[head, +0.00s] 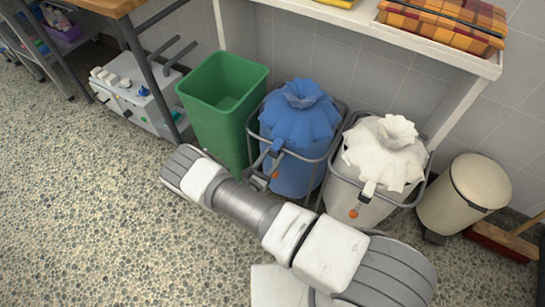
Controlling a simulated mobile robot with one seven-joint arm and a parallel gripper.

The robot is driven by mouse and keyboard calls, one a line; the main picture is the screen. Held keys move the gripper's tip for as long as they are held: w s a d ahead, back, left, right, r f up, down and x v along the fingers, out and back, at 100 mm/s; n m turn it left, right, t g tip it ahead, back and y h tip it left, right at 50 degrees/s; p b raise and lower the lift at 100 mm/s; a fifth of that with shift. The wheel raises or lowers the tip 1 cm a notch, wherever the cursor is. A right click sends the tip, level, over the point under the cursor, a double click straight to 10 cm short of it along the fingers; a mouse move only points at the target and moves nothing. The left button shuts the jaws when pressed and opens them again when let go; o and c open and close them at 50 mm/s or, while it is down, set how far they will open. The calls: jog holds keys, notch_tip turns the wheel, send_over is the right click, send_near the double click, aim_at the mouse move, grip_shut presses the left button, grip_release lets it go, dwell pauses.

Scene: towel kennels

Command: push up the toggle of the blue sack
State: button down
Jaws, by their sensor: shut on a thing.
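The blue sack (300,122) hangs in a grey wire stand, its top gathered into a ruffled neck. Its small dark toggle (277,146) is at the front left of the sack, just below the ruffle. An orange cord end (275,174) hangs below it. My gripper (268,159) is small in view at the sack's front left, shut on the toggle. My arm hides part of the gripper's body and the lower front of the stand, and the exact finger contact is hard to see.
A green bin (222,100) stands close on the left. A white sack (385,150) in a similar stand is close on the right, and a beige pedal bin (465,192) beyond it. A shelf (400,43) overhangs behind. The speckled floor at left is clear.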

jog(key=shift+c, duration=1.6)
grip_release()
jog(key=shift+s+a, duration=0.1)
jog(key=p+v, duration=0.2)
jog(key=v, duration=1.5)
jog(key=shift+s, duration=0.1)
